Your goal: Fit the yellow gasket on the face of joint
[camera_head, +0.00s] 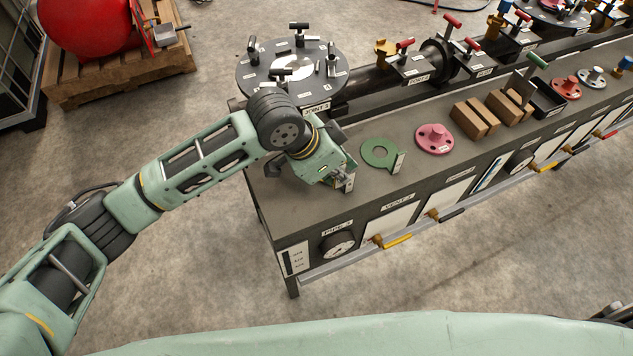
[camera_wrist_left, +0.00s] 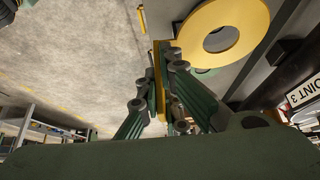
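My left gripper (camera_head: 338,176) is low over the near left end of the grey bench. The yellow gasket (camera_wrist_left: 197,36) shows as a flat ring with an upright tab in the left wrist view; in the head view my gripper hides its ring. My left fingers (camera_wrist_left: 162,85) stand close on both sides of the tab and look shut on it. I cannot tell whether the ring touches the bench. Joint 3 (camera_head: 250,82), a round dark flange with a pale centre and several black-handled clamps, stands behind my gripper. My right gripper is out of view.
A green gasket (camera_head: 371,154) lies just right of my gripper. A pink flange (camera_head: 434,140), brown blocks (camera_head: 467,121) and a black tray (camera_head: 548,105) follow along the bench. Dark pipe (camera_head: 375,85) and valves line the back. The bench front has gauges and a rail.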

